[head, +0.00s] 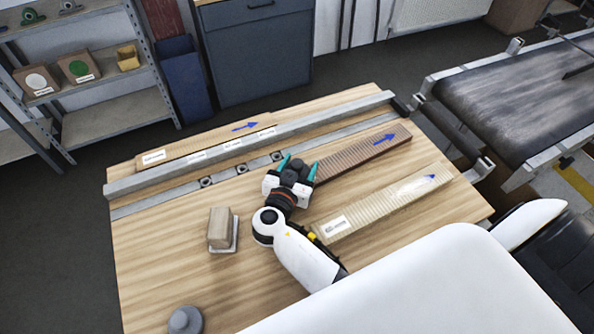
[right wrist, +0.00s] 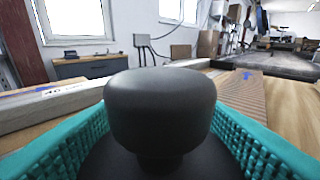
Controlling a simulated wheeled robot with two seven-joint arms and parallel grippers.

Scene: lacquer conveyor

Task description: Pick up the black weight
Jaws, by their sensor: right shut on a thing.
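The black weight, a round knob on a wider dark base, fills the middle of the right wrist view (right wrist: 160,110). In the head view its dark top (head: 298,164) shows between the teal fingers. My right gripper (head: 297,167) is shut on the weight, with one textured teal finger on each side of it. The gripper is over the middle of the wooden table (head: 160,270), at the left end of the dark brown ribbed strip. I cannot tell whether the weight touches the surface below. My left gripper is not in view.
A dark brown ribbed strip (head: 360,153) and a pale ribbed strip (head: 390,203) lie on the table. A grey rail (head: 250,142) runs along the back. A brown block (head: 221,227) and a grey round weight (head: 185,320) stand left. A conveyor (head: 510,95) is at right.

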